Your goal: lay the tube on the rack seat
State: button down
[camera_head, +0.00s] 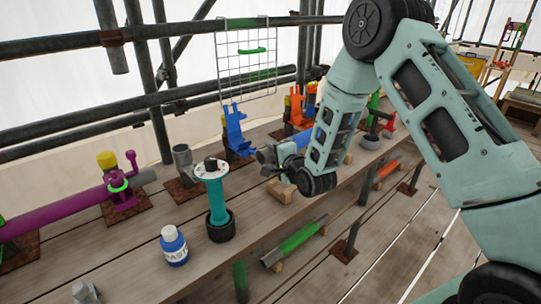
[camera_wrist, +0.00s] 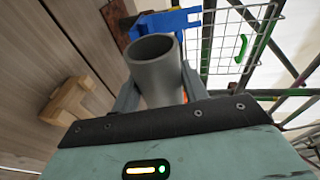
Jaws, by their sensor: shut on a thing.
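My gripper (camera_wrist: 155,85) is shut on a grey hollow tube (camera_wrist: 155,60), whose open end faces the wrist camera. In the head view the tube (camera_head: 267,155) shows as a short grey-blue end above the bench; my arm hides much of the rest. A blue upright bracket (camera_head: 236,132) stands on the bench just left of and behind the tube. It also shows in the wrist view (camera_wrist: 180,22), beyond the tube's end. An orange bracket (camera_head: 295,112) stands farther back. I cannot tell which bracket has the rack seat.
A wooden block (camera_head: 280,190) lies below my gripper. A teal post with a white disc (camera_head: 216,190), a white bottle (camera_head: 173,245) and a purple tube (camera_head: 70,205) occupy the bench to the left. A wire grid (camera_head: 247,62) hangs behind; scaffold pipes (camera_head: 150,98) run along the back.

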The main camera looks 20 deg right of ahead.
jog(key=shift+r+b, duration=0.1)
jog(key=shift+b, duration=0.25)
jog(key=shift+f+b, duration=6.2)
jog(key=shift+f, duration=0.6)
jog(key=c, duration=0.9)
grip_release()
jog(key=shift+o, duration=1.4)
jog(key=shift+f, duration=0.2)
jog(key=o, duration=0.5)
jog(key=shift+s, duration=0.1)
jog(key=shift+c, duration=0.2)
jog(key=shift+f, duration=0.2)
jog(key=shift+c, duration=0.5)
